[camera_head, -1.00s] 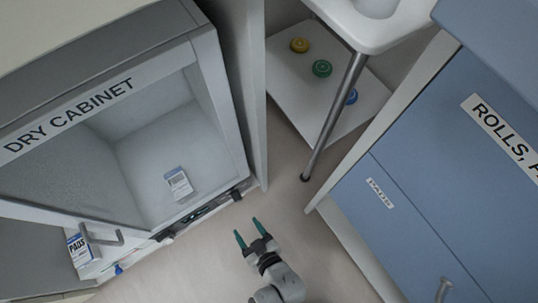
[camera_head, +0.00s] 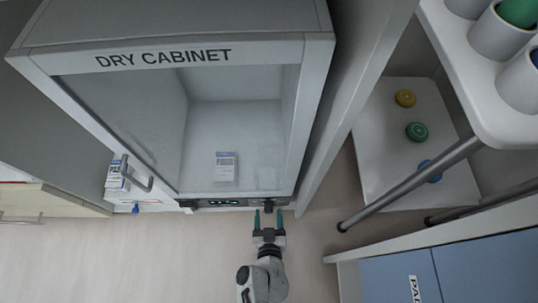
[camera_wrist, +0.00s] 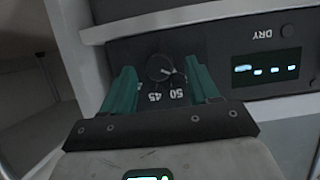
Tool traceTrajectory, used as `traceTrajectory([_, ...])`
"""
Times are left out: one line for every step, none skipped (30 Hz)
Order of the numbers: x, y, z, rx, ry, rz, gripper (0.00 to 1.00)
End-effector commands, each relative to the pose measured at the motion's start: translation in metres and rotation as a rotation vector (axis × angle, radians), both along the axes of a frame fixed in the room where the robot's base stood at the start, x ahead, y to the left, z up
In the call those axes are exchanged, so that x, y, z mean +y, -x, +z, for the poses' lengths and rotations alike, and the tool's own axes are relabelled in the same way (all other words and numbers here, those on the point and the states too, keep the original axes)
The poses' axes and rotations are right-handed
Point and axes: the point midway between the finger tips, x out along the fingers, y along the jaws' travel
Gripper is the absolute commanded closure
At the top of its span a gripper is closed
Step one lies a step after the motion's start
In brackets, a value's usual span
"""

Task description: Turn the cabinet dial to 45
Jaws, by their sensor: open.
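The dry cabinet (camera_head: 165,52) stands at the left in the head view, with a dark control strip (camera_head: 222,204) along its lower front edge. In the wrist view the round black dial (camera_wrist: 160,68) sits on that strip. Printed numbers 45 (camera_wrist: 154,97) and 50 (camera_wrist: 177,93) show beside it. A light mark on the dial points toward the right, nearer the 50 than the 45. My gripper (camera_head: 268,215) is open at the right end of the strip. In the wrist view its two green fingers (camera_wrist: 162,85) stand on either side of the dial; I cannot tell whether they touch it.
A lit display (camera_wrist: 266,70) is right of the dial in the wrist view. A pads box (camera_head: 226,166) lies inside the cabinet, behind glass. A metal table leg (camera_head: 410,183) and a low shelf (camera_head: 385,155) with coloured round items stand right. Floor left of my arm is clear.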

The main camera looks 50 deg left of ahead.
Motion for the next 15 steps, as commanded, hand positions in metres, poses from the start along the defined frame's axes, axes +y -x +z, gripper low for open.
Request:
traceTrajectory([0.0021,-0.0039,-0.0021,-0.001,-0.001,-0.002,0.40])
traceTrajectory([0.0030,-0.0056,-0.0027,-0.001,0.000,-0.004,0.40])
traceTrajectory([0.0050,-0.0066,-0.0033,-0.001,0.000,-0.002,0.40])
traceTrajectory([0.0056,-0.0077,-0.0040,-0.002,0.000,-0.003,0.40])
traceTrajectory([0.0064,-0.0083,-0.0046,-0.001,0.001,-0.003,0.40])
traceTrajectory([0.0076,-0.0084,-0.0052,-0.001,0.001,-0.001,0.40])
traceTrajectory([0.0080,-0.0089,-0.0056,-0.001,0.001,-0.001,0.40])
traceTrajectory([0.0083,-0.0094,-0.0058,-0.001,0.002,-0.001,0.40])
traceTrajectory([0.0087,-0.0098,-0.0061,-0.001,0.002,-0.001,0.40])
traceTrajectory([0.0091,-0.0100,-0.0062,-0.001,0.002,-0.001,0.40])
traceTrajectory([0.0093,-0.0099,-0.0062,0.000,0.002,-0.001,0.40])
traceTrajectory([0.0096,-0.0099,-0.0062,-0.001,0.002,0.000,0.40])
traceTrajectory([0.0097,-0.0099,-0.0061,-0.001,0.002,0.001,0.40])
traceTrajectory([0.0098,-0.0098,-0.0061,-0.001,0.002,0.001,0.40])
traceTrajectory([0.0098,-0.0098,-0.0060,-0.001,0.002,0.001,0.40])
